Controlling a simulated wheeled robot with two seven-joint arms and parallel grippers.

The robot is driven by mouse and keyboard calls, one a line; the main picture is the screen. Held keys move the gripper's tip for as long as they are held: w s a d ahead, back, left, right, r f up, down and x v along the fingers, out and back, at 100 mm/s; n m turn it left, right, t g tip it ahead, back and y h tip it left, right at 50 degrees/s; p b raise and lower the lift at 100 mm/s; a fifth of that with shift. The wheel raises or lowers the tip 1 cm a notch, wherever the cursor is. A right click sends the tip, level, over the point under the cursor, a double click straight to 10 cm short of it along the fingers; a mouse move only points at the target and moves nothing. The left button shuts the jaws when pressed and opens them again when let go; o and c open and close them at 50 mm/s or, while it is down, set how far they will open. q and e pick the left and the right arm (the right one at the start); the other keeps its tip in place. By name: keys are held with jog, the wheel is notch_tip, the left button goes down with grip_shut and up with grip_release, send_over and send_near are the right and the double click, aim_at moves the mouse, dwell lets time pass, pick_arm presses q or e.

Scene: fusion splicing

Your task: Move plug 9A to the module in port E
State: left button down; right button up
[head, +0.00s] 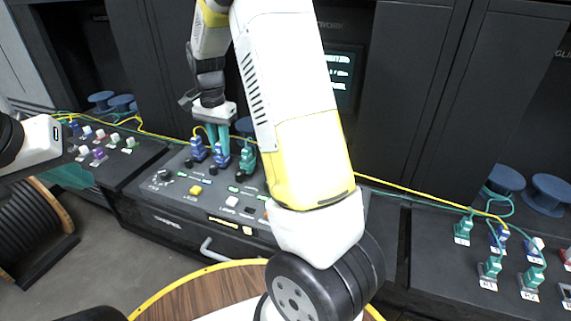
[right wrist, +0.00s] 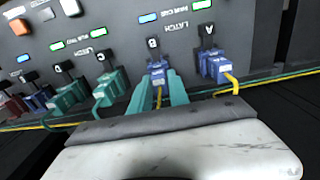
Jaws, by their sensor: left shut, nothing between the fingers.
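A row of modules with plugs sits on the dark console. In the right wrist view, blue plugs stand at port A (right wrist: 215,68) and port B (right wrist: 157,73), and teal plugs at port C (right wrist: 115,82) and port D (right wrist: 68,97). I cannot read which plug is 9A. My right gripper (right wrist: 160,92) has its teal fingers on either side of the port B plug; whether they press on it is unclear. It also shows in the head view (head: 217,143). My left gripper (head: 78,178) is shut and empty at far left.
A left panel (head: 125,170) holds several small coloured plugs. A right panel (head: 450,250) holds several teal and blue plugs near blue spools (head: 507,178). A yellow cable (head: 420,194) runs along the back. A round wooden table (head: 190,295) is in front. My right arm hides the console's right part.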

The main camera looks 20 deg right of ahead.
grip_shut()
dwell(0.9)
jog(key=shift+r, duration=0.1)
jog(key=shift+r, duration=2.95)
